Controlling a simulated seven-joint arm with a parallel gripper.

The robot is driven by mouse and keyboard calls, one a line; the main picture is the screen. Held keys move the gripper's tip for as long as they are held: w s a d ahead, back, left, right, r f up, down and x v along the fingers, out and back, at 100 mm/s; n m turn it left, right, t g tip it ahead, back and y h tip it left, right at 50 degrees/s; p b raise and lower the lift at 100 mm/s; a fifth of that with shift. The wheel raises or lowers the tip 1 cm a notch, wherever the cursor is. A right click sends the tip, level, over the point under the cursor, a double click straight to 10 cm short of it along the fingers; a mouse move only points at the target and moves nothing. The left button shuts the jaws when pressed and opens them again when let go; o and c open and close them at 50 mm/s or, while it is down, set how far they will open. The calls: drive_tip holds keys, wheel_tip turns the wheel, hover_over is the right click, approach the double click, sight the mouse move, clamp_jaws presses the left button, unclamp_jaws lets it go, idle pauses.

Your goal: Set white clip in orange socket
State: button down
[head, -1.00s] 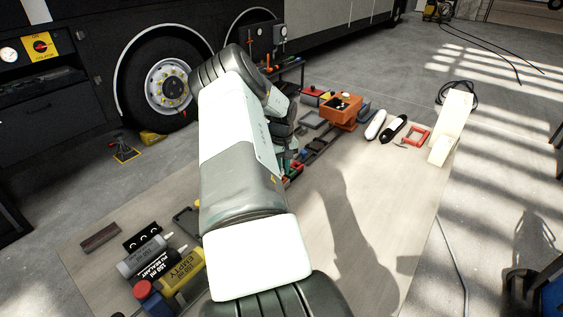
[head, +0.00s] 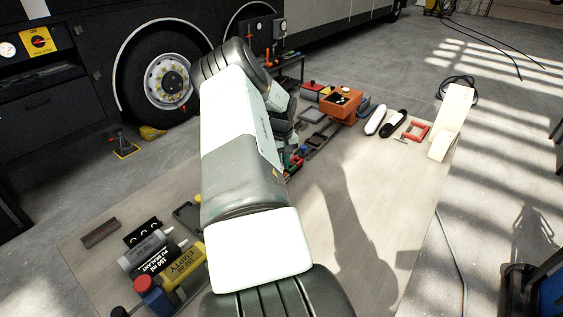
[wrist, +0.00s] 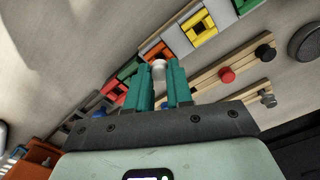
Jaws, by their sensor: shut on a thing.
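My gripper (wrist: 159,86) shows in the wrist view with its two teal fingers shut on the small white clip (wrist: 159,65). Only the rounded top of the clip shows between the fingertips. The orange socket (wrist: 154,49) is a square frame in the row of coloured sockets, just beyond the fingertips and partly hidden by the clip and fingers. I cannot tell whether the clip touches it. In the head view my arm hides the gripper, the clip and the orange socket.
A yellow socket (wrist: 200,27) lies to the right of the orange one, with green (wrist: 127,70) and red ones to the left. Wooden rails with a red knob (wrist: 227,75) and a black knob (wrist: 265,52) lie at the right. An orange bin (head: 341,105) stands on the mat.

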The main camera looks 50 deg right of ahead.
drive_tip(key=shift+f, duration=1)
idle(1.8)
drive_tip(key=c, duration=0.9)
unclamp_jaws()
drive_tip(key=shift+c, duration=0.2)
drive_tip(key=shift+o, duration=0.5)
drive_tip(key=o, duration=0.3)
drive_tip(key=shift+r, duration=3.05)
